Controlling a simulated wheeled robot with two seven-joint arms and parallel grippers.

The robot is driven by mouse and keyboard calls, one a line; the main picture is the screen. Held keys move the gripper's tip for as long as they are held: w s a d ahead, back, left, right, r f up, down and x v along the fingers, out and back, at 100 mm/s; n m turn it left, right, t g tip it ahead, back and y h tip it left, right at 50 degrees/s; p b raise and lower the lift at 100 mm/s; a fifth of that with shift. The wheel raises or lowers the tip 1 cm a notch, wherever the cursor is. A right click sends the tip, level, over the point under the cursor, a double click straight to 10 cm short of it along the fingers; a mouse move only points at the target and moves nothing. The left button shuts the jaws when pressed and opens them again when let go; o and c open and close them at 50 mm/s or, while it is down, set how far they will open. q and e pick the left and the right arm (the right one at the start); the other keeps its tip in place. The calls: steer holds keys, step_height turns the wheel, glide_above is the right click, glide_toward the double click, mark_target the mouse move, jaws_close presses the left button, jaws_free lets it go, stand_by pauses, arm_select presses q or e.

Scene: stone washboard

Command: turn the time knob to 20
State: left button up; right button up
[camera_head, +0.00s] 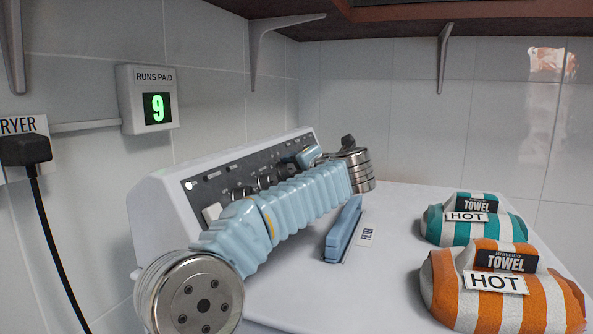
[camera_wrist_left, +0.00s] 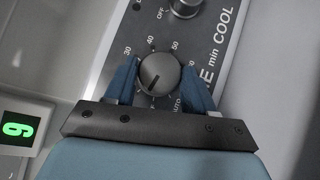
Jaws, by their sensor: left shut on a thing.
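My left gripper (camera_wrist_left: 159,69) is shut on the knob, a blue finger on each side. In the head view my left gripper (camera_head: 303,157) is at the far end of the panel, and the knob is hidden there. My right gripper is not in view.
Another knob (camera_wrist_left: 185,6) marked OFF is near the held one. The white machine (camera_head: 165,215) carries the panel. A blue filter handle (camera_head: 343,230), a teal striped towel (camera_head: 440,226) and an orange striped towel (camera_head: 447,285) lie on the white top. A RUNS PAID display (camera_head: 148,99) reads 9.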

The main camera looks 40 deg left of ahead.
arm_select(q)
steer(key=shift+m+h, duration=0.8)
steer(key=shift+m, duration=0.4)
steer(key=o, duration=1)
steer(key=shift+r, duration=0.1)
steer(key=shift+o, duration=0.2)
steer(key=v, duration=1.3)
steer(key=shift+s+d+r, duration=0.15)
steer(key=shift+s+d, duration=0.1)
steer(key=shift+d, duration=0.05)
